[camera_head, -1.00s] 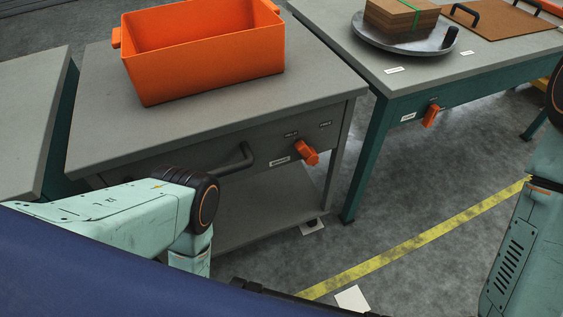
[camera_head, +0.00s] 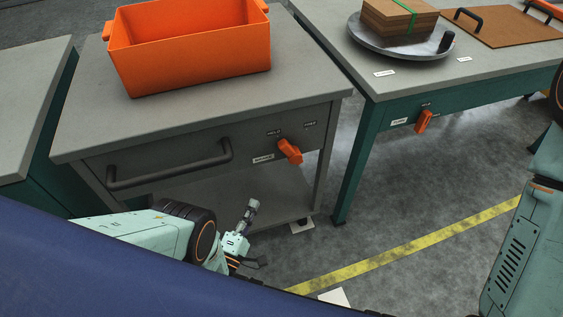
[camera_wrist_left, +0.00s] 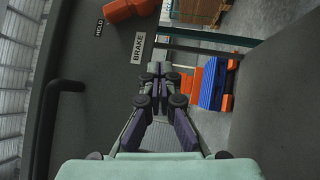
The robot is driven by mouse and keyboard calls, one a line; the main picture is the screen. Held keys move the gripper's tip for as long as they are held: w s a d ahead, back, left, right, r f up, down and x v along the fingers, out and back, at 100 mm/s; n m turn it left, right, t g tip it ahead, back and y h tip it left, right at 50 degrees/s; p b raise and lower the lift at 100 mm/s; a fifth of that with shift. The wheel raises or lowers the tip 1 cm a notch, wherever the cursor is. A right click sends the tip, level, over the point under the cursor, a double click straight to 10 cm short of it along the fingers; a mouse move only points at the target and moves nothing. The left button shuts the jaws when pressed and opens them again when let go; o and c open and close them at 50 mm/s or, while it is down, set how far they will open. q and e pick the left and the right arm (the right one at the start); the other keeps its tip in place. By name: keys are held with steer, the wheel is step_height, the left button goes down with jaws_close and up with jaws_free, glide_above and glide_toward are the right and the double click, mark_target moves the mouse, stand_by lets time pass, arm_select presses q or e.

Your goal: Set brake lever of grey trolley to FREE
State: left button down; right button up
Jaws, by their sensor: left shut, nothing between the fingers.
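The grey trolley (camera_head: 120,131) stands left of centre, with a dark handle bar (camera_head: 170,165) on its front panel. Its orange brake lever (camera_head: 290,151) is on the right of that panel, slanting down to the right beneath the HELD and FREE labels; its exact setting is hard to read. The lever also shows, partly cut off, at the top of the left wrist view (camera_wrist_left: 130,9), near the BRAKE and HELD labels. My left gripper (camera_head: 252,204) is shut and empty, below the lever and apart from it. Its fingers show in the left wrist view (camera_wrist_left: 160,70). My right gripper is out of view.
An orange bin (camera_head: 190,60) sits on the trolley. To the right, a green-legged table (camera_head: 385,84) holds a round metal plate with a brown block stack, and has its own orange lever (camera_head: 423,121). A yellow line (camera_head: 420,243) crosses open floor.

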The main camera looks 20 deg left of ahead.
arm_select(q)
step_height(320, 180, up, 3)
steer(key=n+t, duration=0.1)
steer(key=n, duration=0.2)
steer(key=shift+r+n+t+h, duration=0.1)
steer(key=shift+n+t+h, duration=0.2)
steer(key=shift+t, duration=0.1)
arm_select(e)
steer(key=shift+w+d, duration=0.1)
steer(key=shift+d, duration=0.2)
arm_select(q)
steer(key=shift+d, duration=0.1)
steer(key=b, duration=0.8)
glide_toward(291, 152)
steer(key=w+a, duration=0.4)
steer(key=a, duration=0.1)
steer(key=shift+w+d+r+b, duration=0.35)
steer(key=shift+w+d+b, duration=0.2)
steer(key=shift+d+b, duration=0.25)
steer(key=shift+w+d+r+b, duration=0.35)
steer(key=shift+w+d+b, duration=0.3)
steer(key=shift+b, duration=0.2)
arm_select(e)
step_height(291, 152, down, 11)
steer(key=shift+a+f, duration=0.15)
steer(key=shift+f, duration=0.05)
